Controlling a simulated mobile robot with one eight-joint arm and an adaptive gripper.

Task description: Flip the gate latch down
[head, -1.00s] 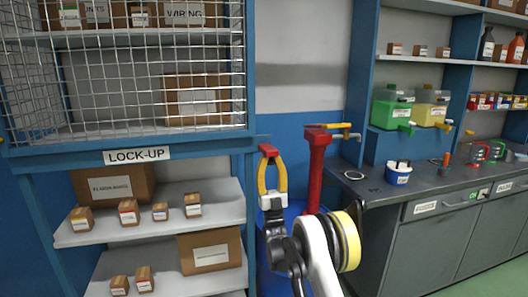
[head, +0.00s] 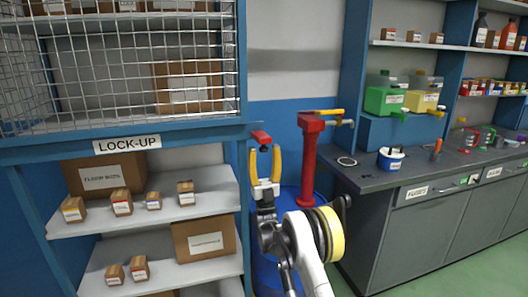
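The wire-mesh gate (head: 120,70) of the lock-up stands at upper left, above a blue rail with a LOCK-UP sign (head: 127,145). A small red piece (head: 261,137) shows just below the rail's right end and seems to be the latch handle; its pivot and exact position are not clear. My gripper (head: 265,152) points up with its two yellow fingers apart, right under the red piece. The fingertips overlap or nearly reach it in the picture; I cannot tell whether they touch. Nothing shows held between the fingers.
A red post (head: 309,165) with a yellow-handled tap stands just right of my gripper, above a blue drum (head: 266,272). Shelves with cardboard boxes (head: 107,175) lie at left. A dark counter (head: 385,178) with bins is at right, with open green floor in front.

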